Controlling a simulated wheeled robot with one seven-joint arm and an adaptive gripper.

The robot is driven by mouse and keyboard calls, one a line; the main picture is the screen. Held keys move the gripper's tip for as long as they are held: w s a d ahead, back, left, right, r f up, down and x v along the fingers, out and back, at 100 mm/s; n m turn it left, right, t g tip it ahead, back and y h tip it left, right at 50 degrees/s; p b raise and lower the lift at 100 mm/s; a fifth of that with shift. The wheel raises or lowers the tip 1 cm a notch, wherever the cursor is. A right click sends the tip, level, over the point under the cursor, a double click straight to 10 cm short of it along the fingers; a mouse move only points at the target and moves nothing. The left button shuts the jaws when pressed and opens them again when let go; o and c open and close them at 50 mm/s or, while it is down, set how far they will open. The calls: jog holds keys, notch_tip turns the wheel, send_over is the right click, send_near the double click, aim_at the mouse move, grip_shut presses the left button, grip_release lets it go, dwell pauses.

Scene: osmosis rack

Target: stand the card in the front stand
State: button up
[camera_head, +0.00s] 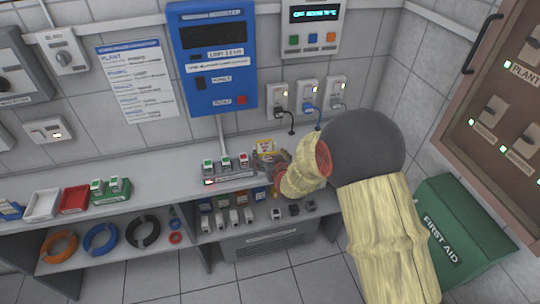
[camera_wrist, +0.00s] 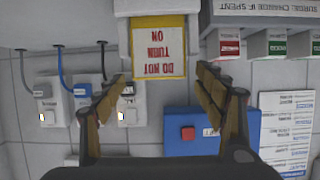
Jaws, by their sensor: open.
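The card also shows in the head view (camera_head: 266,146), just beyond my gripper (camera_head: 268,160). In the wrist view my gripper (camera_wrist: 162,78) is open, its fingertips to either side of the card's top edge with gaps between. In the head view my gripper hides the stand.
A row of green- and red-topped modules (camera_head: 226,168) stands left of the card on the shelf. Plugged sockets (camera_head: 307,96) with cables and a blue panel (camera_head: 212,60) are on the wall behind. A green first aid box (camera_head: 458,235) is at the right.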

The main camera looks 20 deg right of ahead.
jog(key=shift+r, duration=0.1)
jog(key=shift+r+p, duration=0.55)
jog(key=shift+p, duration=0.15)
jog(key=s+r+g+p, duration=0.1)
jog(key=s+r+g, duration=0.2)
jog(key=s+r, duration=0.85)
jog(key=s+r+g+p, duration=0.1)
jog(key=s+r+g, duration=0.1)
jog(key=s+r, duration=1)
jog(key=s+g, duration=0.2)
jog(key=s, duration=1.5)
jog(key=shift+s+f+g, duration=0.15)
jog(key=shift+s+g, duration=0.05)
jog(key=shift+g, duration=0.2)
